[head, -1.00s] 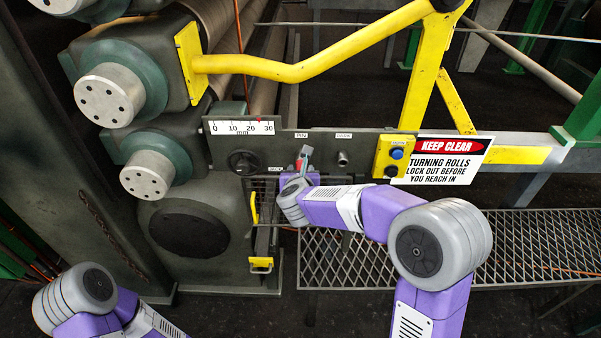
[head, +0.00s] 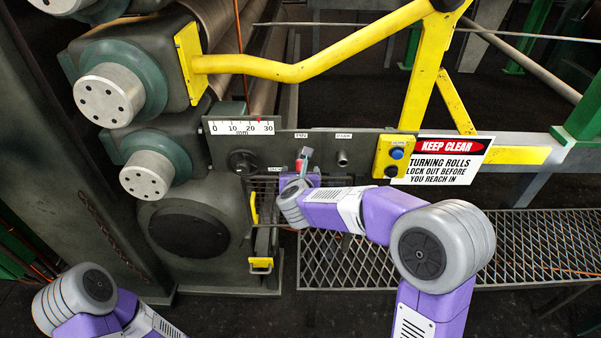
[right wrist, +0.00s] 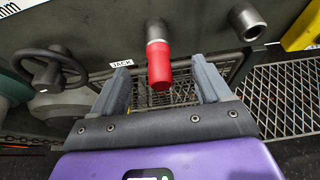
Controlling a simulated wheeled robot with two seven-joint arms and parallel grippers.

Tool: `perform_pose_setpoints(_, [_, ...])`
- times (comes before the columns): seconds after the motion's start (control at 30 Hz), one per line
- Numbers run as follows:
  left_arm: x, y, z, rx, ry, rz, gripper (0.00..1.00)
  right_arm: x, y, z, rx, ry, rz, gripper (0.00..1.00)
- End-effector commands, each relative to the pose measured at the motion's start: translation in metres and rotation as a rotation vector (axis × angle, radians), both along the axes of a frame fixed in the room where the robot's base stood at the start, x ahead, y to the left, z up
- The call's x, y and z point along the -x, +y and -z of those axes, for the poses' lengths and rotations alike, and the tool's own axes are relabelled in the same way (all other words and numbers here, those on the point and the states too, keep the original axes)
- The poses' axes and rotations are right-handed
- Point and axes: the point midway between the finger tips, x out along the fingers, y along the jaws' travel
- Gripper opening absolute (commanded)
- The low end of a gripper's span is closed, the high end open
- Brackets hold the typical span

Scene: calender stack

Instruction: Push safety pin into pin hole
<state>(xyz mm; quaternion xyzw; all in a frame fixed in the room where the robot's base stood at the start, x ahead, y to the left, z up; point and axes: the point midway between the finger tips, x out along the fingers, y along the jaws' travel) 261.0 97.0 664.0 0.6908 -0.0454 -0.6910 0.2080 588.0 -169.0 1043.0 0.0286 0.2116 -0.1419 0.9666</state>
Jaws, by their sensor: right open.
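The safety pin (right wrist: 159,68) has a red grip and stands out from a grey collar on the dark panel. In the head view its red part (head: 298,166) shows small below the PIN label (head: 301,135), partly covered by my right gripper. My right gripper (right wrist: 158,78) is open, with one grey finger on each side of the red grip. Gaps show between the fingers and the grip. The pin hole is hidden behind the collar and pin. My left arm shows at the bottom left of the head view, but its gripper is out of view.
An empty metal socket (right wrist: 248,22) under the PARK label (head: 343,136) is right of the pin. A dark handwheel (right wrist: 50,68) is left, near the JACK label (right wrist: 121,63). A yellow button box (head: 395,155) and warning sign (head: 441,160) stand further right. Mesh (head: 400,262) lies below.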

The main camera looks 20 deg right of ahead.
Motion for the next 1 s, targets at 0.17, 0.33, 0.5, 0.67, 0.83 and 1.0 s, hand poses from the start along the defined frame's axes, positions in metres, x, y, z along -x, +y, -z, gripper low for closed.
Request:
perform_pose_setpoints(0.17, [0.0,0.0,0.007,0.0,0.0,0.0,0.52,0.013,0.004,0.001,0.0,-0.001,-0.003,0.77])
perform_pose_setpoints(0.33, [0.0,0.0,0.012,0.0,0.0,0.0,0.52,0.024,0.008,0.001,0.0,-0.001,-0.002,0.77])
perform_pose_setpoints(0.5, [0.0,0.0,0.017,0.0,0.0,0.0,0.52,0.036,0.011,0.001,0.0,-0.001,-0.002,0.77])
perform_pose_setpoints(0.67, [0.0,0.0,0.021,0.0,0.0,0.0,0.52,0.046,0.014,0.001,0.0,-0.001,-0.002,0.77])
perform_pose_setpoints(0.83, [0.0,0.0,0.024,0.0,0.0,0.0,0.52,0.057,0.017,0.001,-0.001,0.0,-0.002,0.77])
perform_pose_setpoints(1.0, [0.0,0.0,0.025,0.0,0.0,0.0,0.52,0.063,0.018,0.0,0.0,-0.001,-0.001,0.77])
